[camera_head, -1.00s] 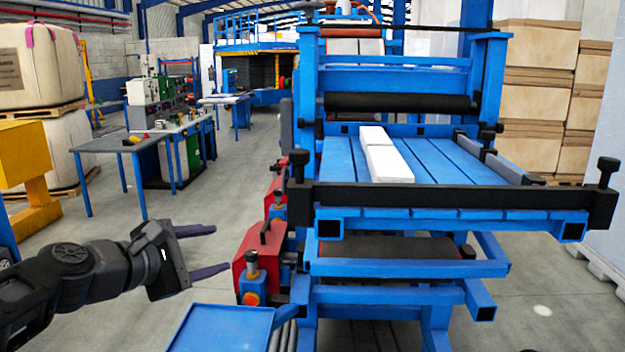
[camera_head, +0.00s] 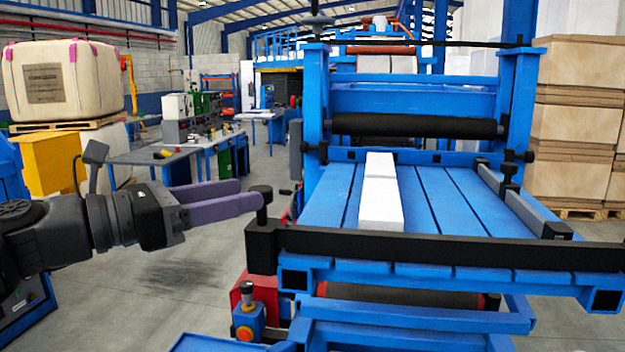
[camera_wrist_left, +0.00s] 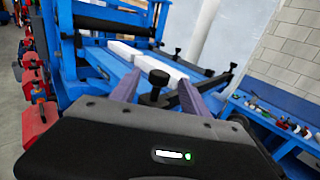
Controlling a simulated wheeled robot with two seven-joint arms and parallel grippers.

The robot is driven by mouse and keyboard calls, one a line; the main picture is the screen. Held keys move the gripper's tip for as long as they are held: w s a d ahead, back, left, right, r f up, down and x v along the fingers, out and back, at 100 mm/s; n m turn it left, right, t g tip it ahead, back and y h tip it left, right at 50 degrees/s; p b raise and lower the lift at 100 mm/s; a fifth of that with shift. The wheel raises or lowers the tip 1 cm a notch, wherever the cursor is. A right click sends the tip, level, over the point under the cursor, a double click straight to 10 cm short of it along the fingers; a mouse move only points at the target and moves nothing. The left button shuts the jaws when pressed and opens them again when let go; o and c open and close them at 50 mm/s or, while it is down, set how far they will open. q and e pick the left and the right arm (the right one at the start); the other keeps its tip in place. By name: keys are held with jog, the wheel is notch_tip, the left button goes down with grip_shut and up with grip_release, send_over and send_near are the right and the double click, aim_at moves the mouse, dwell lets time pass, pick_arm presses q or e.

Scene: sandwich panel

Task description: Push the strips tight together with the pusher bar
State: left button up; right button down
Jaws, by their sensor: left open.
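Two white strips (camera_head: 380,204) lie end to end lengthwise on the slats, left of the middle, behind the bar. My left gripper (camera_head: 250,196) is open at the bar's left end, its purple fingers pointing at the left knob. In the left wrist view the knob (camera_wrist_left: 158,84) stands between the spread fingers; I cannot tell whether they touch it. My right gripper is not in view.
A black roller (camera_head: 415,126) spans the blue frame behind the strips. A grey side rail (camera_head: 520,205) runs along the table's right side. A red box (camera_head: 240,290) and stacked boxes (camera_head: 575,125) flank the machine. The slats right of the strips are clear.

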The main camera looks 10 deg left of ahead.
aim_at(271, 188)
pick_arm(q)
jog(key=p+x, duration=0.1)
jog(key=x, duration=0.6)
jog(key=shift+w+d, duration=0.15)
dwell(0.3)
jog(key=shift+c, duration=0.4)
grip_shut()
dwell(1.0)
